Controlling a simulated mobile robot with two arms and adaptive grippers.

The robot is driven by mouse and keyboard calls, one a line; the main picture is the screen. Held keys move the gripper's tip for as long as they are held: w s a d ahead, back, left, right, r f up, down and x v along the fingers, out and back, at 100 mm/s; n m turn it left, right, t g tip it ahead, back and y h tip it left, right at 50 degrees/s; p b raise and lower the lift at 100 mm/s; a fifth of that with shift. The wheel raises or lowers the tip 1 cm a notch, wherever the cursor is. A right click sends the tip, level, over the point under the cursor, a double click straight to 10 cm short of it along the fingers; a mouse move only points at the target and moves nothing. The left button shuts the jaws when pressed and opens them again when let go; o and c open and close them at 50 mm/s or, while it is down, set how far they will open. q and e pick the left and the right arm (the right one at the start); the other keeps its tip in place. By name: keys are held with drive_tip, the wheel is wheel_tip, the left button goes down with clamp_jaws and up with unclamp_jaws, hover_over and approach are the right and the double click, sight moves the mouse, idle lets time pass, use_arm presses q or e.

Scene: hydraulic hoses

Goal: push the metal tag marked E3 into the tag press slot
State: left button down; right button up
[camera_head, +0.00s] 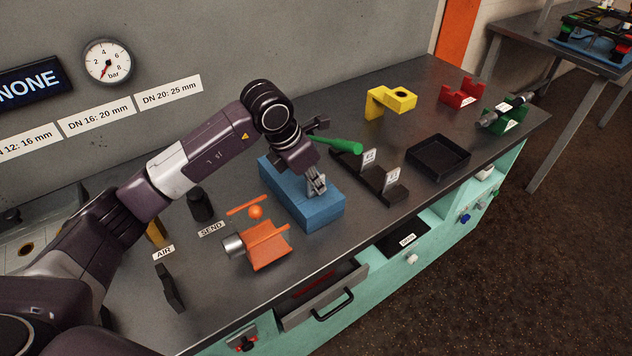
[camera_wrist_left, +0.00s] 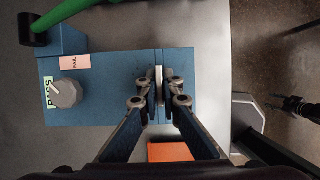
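The tag press is a blue box (camera_head: 279,185) with a green lever (camera_head: 338,144), standing on the bench. My left gripper (camera_head: 317,187) is low over the right part of the press. In the left wrist view, the press (camera_wrist_left: 105,107) lies under the fingers, and my left gripper (camera_wrist_left: 159,88) is shut on a thin pale metal tag (camera_wrist_left: 159,76), seen edge-on. The tag stands at a narrow line across the press top; its marking is hidden, and I cannot tell how deep it sits. My right gripper is not in view.
A black rack (camera_head: 371,182) holds two tags with white labels. A black tray (camera_head: 438,156) and a yellow block (camera_head: 391,101) stand farther right. An orange holder (camera_head: 268,247) stands in front-left of the press, and an open drawer (camera_head: 323,294) juts from the bench front.

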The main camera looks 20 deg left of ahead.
use_arm(q)
drive_tip(key=shift+f+b, duration=0.3)
drive_tip(key=shift+f, duration=0.1)
drive_tip(key=c, duration=2.1)
unclamp_jaws()
drive_tip(key=shift+s, duration=0.1)
drive_tip(key=v, duration=1.2)
drive_tip(key=shift+d+r, duration=0.1)
